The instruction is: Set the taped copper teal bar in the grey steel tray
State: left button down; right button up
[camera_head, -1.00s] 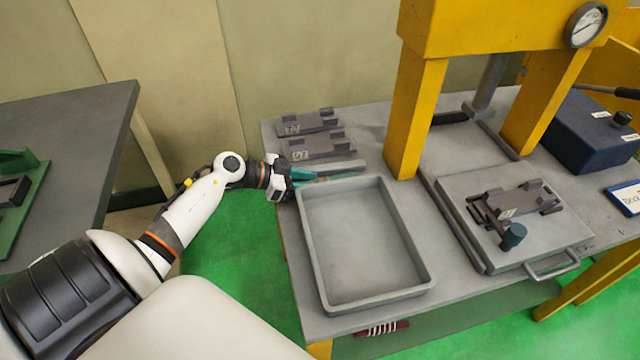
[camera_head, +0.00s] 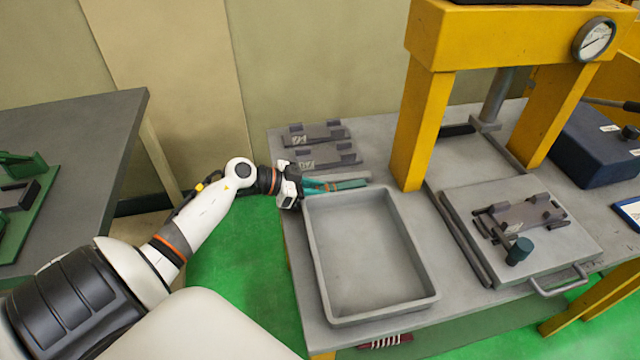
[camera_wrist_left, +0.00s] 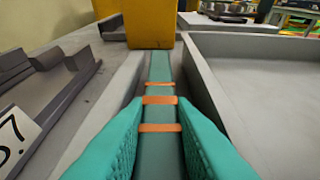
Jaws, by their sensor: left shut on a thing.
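The teal bar (camera_head: 347,184) has copper-coloured tape bands around it. It lies along the outside of the tray's far rim in the head view, and it runs away from me between the fingers in the left wrist view (camera_wrist_left: 160,110). My left gripper (camera_head: 318,187) is shut on the bar near its left end, with teal fingers on both sides of it. The grey steel tray (camera_head: 317,260) is empty and stands on the bench just nearer than the bar. I cannot tell whether the bar touches the bench. My right gripper is not in view.
Dark fixtures (camera_head: 325,156) lie behind the bar, one with a number label. A yellow press (camera_head: 408,125) stands to the right of the bar. A plate with a fixture and a dark cylinder (camera_head: 518,251) is right of the tray.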

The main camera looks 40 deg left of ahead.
pick_arm(q)
notch_tip(320, 180, up, 9)
jog(key=shift+f+p, duration=0.1)
jog(key=shift+p, duration=0.4)
jog(key=s+d+r+m+g+h, duration=0.1)
jog(key=s+d, duration=0.3)
jog(key=d, duration=0.5)
jog(key=s+d+r+m+g+h, duration=0.1)
jog(key=s+d+r+m, duration=0.1)
jog(key=s+d, duration=0.3)
jog(key=d+r, duration=0.1)
jog(key=d, duration=0.3)
jog(key=shift+d+h, duration=0.15)
jog(key=shift+h, duration=0.15)
jog(key=shift+f, duration=0.1)
jog(key=shift+g, duration=0.3)
